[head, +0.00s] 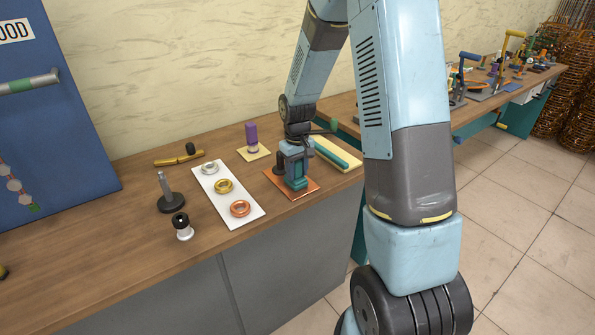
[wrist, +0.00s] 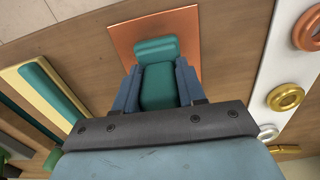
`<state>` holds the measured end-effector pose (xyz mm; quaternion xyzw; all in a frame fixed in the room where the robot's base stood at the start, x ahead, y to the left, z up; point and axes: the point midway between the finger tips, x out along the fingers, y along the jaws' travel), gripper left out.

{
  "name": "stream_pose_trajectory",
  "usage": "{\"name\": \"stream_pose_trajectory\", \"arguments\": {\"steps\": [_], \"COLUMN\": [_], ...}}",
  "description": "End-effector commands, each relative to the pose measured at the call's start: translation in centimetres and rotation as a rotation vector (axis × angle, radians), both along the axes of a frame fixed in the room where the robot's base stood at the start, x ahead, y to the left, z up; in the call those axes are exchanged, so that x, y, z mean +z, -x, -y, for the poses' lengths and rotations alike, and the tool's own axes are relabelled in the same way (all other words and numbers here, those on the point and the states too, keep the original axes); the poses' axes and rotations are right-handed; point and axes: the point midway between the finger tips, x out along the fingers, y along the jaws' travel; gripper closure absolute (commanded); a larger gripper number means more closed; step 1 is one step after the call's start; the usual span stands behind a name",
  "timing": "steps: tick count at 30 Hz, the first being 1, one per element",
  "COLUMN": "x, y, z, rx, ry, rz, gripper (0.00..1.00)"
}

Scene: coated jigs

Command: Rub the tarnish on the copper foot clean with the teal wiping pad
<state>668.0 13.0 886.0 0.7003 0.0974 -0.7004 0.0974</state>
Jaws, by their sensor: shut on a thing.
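The copper foot (head: 309,188) is a flat orange-copper plate on the bench near its front edge. In the wrist view the copper foot (wrist: 190,28) lies beyond and under the pad. No distinct tarnish mark shows, and the middle is covered. My gripper (head: 296,160) points down over the plate, shut on the teal wiping pad (head: 296,183). In the wrist view, my gripper (wrist: 157,88) has its two fingers against the sides of the teal pad (wrist: 157,50). The pad is on or just above the plate; contact is not clear.
A white board (head: 236,194) with silver, gold and copper rings lies at left. A cream plate with a teal bar (head: 332,152) lies close at right. A purple cylinder (head: 251,133) stands behind. A metal post (head: 167,188) and a black-and-white piece (head: 182,226) stand farther left.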

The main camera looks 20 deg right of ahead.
Motion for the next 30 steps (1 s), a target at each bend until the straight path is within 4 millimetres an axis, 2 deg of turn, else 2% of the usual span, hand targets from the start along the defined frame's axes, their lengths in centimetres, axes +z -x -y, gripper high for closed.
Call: {"name": "stream_pose_trajectory", "arguments": {"steps": [12,17,30], "x": [-0.2,-0.2,3.7], "y": [1.7,1.7,1.6], "z": [0.5,0.5,0.5], "rx": [0.000,0.001,0.001], "ry": [0.001,0.000,0.001], "rz": [-0.002,-0.003,0.001], "gripper": [1.00,1.00,1.00]}}
